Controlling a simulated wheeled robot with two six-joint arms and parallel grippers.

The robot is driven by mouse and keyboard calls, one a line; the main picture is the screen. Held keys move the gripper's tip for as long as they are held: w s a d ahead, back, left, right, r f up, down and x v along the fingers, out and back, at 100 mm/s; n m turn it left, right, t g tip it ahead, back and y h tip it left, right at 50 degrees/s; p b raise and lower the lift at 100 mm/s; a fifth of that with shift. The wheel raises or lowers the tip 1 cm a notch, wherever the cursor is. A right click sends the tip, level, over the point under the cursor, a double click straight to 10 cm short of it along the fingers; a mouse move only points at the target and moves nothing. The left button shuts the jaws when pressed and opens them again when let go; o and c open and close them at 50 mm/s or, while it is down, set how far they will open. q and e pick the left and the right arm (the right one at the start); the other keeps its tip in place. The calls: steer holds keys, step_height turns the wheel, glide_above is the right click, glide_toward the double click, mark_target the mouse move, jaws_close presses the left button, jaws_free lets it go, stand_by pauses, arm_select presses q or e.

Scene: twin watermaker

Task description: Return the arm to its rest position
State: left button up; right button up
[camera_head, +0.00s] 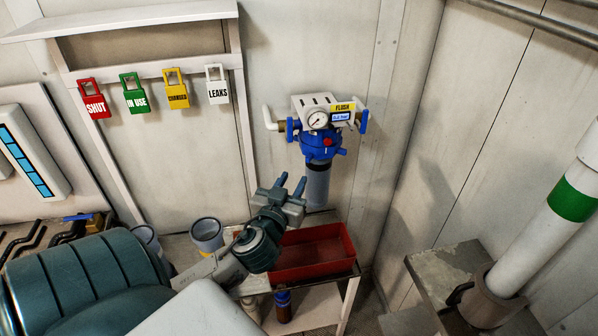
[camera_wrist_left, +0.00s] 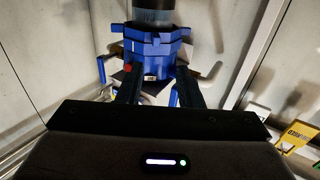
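My left gripper (camera_head: 291,184) is raised in the middle of the head view, fingers pointing up, above the red tray and in front of the wall. Its two fingers stand apart with nothing seen between them. In the left wrist view the open fingers (camera_wrist_left: 160,88) show with the blue filter head (camera_wrist_left: 157,50) beyond them. In the head view this filter unit (camera_head: 319,145), with gauge, FLUSH label and dark canister, hangs on the wall above and right of the fingertips, apart from them. My right gripper is not in view.
A red tray (camera_head: 312,253) sits on a small table below the gripper. A grey cup (camera_head: 207,236) stands left of it. SHUT (camera_head: 95,105), IN USE (camera_head: 136,100), yellow (camera_head: 177,95) and LEAKS (camera_head: 218,91) tags hang upper left. A white pipe (camera_head: 545,225) stands right.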

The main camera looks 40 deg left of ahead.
arm_select(q)
steer(key=shift+v, duration=1)
